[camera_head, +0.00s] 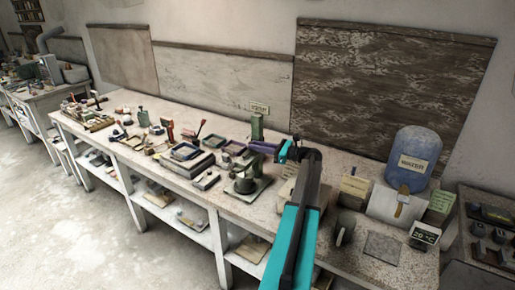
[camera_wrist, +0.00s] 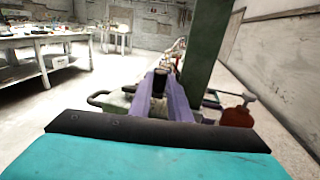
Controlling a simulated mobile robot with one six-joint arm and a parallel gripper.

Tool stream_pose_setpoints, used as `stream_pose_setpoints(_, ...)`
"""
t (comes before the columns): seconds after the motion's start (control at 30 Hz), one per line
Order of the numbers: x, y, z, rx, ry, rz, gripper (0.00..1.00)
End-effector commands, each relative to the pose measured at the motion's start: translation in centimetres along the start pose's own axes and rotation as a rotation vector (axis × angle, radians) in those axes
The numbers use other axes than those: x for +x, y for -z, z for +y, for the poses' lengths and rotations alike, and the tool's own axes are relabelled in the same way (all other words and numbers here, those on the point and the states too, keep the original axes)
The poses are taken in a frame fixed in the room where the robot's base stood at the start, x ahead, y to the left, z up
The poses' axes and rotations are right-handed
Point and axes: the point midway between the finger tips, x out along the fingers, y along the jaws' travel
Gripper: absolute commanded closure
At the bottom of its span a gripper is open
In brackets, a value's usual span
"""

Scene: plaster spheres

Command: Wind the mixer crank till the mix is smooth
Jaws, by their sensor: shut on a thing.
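The mixer shows as a green upright post (camera_head: 257,127) on the bench in the head view. The same green post (camera_wrist: 207,55) rises close on the right in the wrist view. My gripper (camera_wrist: 162,90) has its purple fingers shut on a dark upright handle (camera_wrist: 159,80), which looks like the crank grip. In the head view my gripper (camera_head: 262,146) reaches in from the right beside the post. A dark green piece with a round part (camera_head: 247,180) stands in front of the post. The mix itself cannot be made out.
The long bench (camera_head: 290,215) carries several trays, boxes and tools to the left. A red-brown round thing (camera_wrist: 237,117) lies right of the post.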

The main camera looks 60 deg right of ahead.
Motion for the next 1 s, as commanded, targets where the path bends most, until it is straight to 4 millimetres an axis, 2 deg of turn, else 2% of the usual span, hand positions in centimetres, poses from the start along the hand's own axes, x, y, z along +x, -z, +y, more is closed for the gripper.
stream_pose_setpoints(0.43,0.05,-0.22,-0.16,0.000,-0.021,-0.003,1.00)
stream_pose_setpoints(0.47,0.05,-0.22,-0.16,0.000,-0.021,-0.003,0.78)
stream_pose_setpoints(0.5,0.05,-0.21,-0.17,0.000,-0.021,-0.003,0.75)
stream_pose_setpoints(1.0,-0.02,-0.12,-0.19,0.000,-0.013,-0.002,0.75)
